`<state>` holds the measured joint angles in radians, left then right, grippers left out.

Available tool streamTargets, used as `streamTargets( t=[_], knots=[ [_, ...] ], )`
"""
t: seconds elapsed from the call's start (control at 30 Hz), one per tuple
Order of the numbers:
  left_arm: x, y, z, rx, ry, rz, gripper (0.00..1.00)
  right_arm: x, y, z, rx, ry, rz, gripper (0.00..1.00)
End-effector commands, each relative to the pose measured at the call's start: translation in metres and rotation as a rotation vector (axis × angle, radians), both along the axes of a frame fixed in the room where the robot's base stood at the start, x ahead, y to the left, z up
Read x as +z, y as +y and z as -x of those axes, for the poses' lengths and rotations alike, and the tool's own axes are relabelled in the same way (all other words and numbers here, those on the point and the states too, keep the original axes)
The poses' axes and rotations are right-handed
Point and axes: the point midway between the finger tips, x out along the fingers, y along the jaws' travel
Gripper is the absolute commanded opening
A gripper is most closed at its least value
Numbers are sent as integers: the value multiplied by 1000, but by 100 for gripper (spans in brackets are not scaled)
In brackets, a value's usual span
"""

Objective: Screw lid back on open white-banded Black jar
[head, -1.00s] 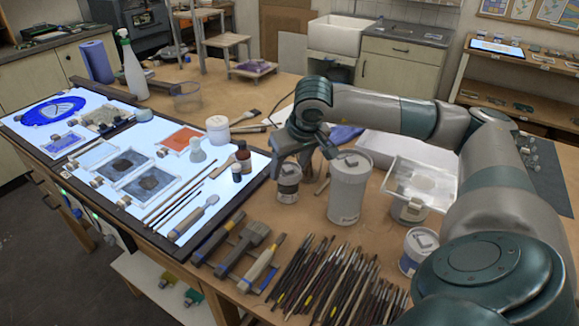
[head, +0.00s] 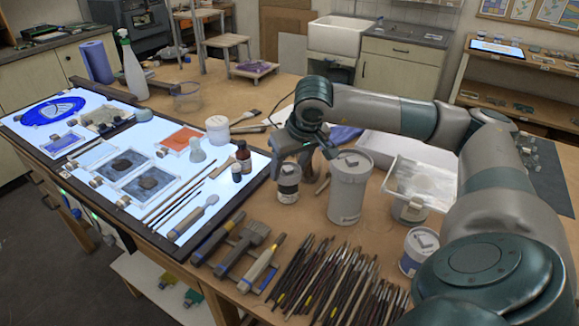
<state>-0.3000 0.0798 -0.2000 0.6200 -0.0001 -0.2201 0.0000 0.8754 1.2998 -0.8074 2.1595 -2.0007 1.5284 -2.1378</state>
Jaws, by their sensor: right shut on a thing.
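The white-banded jar (head: 288,190) stands upright on the table, left of a large grey canister. A pale lid (head: 288,170) shows at its top. My right gripper (head: 287,163) comes down over the jar from above and is shut on the lid. The fingers and wrist partly hide the lid, so I cannot tell whether it sits level or how far its thread is engaged. My left gripper is not in view.
The grey canister (head: 348,190) stands close to the right of the jar. Another lidded jar (head: 418,250) stands further right. Many brushes (head: 335,285) lie in front. A lit panel (head: 190,222) with small bottles (head: 243,157) lies to the left.

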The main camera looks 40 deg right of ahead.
Motion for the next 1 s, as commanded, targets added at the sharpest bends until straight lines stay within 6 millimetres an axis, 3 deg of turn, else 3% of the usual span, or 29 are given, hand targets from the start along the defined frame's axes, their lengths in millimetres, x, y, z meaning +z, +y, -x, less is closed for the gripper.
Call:
streamTargets(
  t=[0.73, 1.0],
  knots=[
    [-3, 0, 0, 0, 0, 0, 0, -2, 0, 0, -9, 0, -1, 33],
    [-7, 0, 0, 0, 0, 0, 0, -3, 3, -1, -195, 0, 0, 33]
  ],
)
